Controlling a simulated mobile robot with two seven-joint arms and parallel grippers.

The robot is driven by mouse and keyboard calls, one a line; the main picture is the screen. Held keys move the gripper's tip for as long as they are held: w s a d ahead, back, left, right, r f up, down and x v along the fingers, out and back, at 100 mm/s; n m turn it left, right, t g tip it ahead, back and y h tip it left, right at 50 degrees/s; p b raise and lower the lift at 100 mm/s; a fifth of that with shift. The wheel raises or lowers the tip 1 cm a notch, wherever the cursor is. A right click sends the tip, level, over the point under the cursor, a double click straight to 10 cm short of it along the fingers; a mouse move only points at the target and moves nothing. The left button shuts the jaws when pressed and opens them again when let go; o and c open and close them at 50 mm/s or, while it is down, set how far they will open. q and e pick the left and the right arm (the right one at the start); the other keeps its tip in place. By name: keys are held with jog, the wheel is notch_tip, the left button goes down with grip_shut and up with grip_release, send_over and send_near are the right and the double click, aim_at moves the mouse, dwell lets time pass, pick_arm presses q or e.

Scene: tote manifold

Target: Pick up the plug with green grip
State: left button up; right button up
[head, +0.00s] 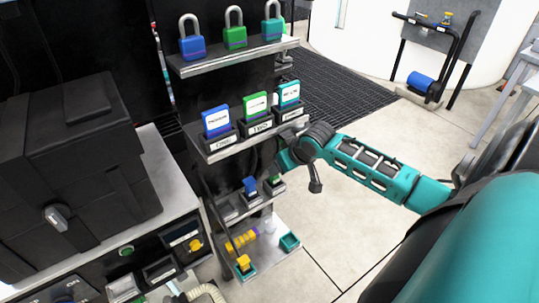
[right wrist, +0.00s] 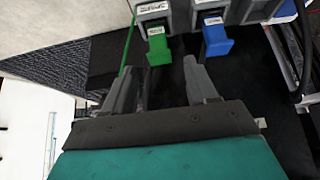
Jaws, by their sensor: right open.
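The plug with green grip (right wrist: 158,50) sits in a grey holder at the top middle of the right wrist view. In the head view its green part (head: 275,179) shows small on the lower shelf, below my right wrist. My right gripper (right wrist: 159,78) is open and empty. Its two fingers point toward the green grip, which lies just beyond the fingertips and roughly between them in the picture. I cannot tell the exact gap. A plug with blue grip (right wrist: 215,38) sits in the holder to the right; it also shows in the head view (head: 250,186).
The shelf above (head: 250,143) holds blue, green and teal cards in black holders, close to my right wrist. Padlocks stand on the top shelf (head: 240,59). A black case (head: 70,160) stands at left. The floor (head: 330,230) right of the shelves is clear.

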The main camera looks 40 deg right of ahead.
jog(key=b+x, duration=0.1)
jog(key=x, duration=0.2)
jog(key=b+x, duration=0.1)
jog(key=x, duration=0.2)
jog(key=shift+w+d, duration=0.1)
jog(key=shift+w, duration=0.3)
jog(key=shift+w+f+b, duration=0.25)
jog(key=shift+f+b, duration=0.1)
jog(key=shift+f, duration=0.05)
pick_arm(q)
jog(key=shift+w+d+f, duration=0.3)
jog(key=shift+d+f, duration=0.15)
jog(key=shift+f, duration=0.15)
pick_arm(e)
jog(key=shift+c, duration=0.4)
grip_shut()
jog(key=shift+r, duration=0.15)
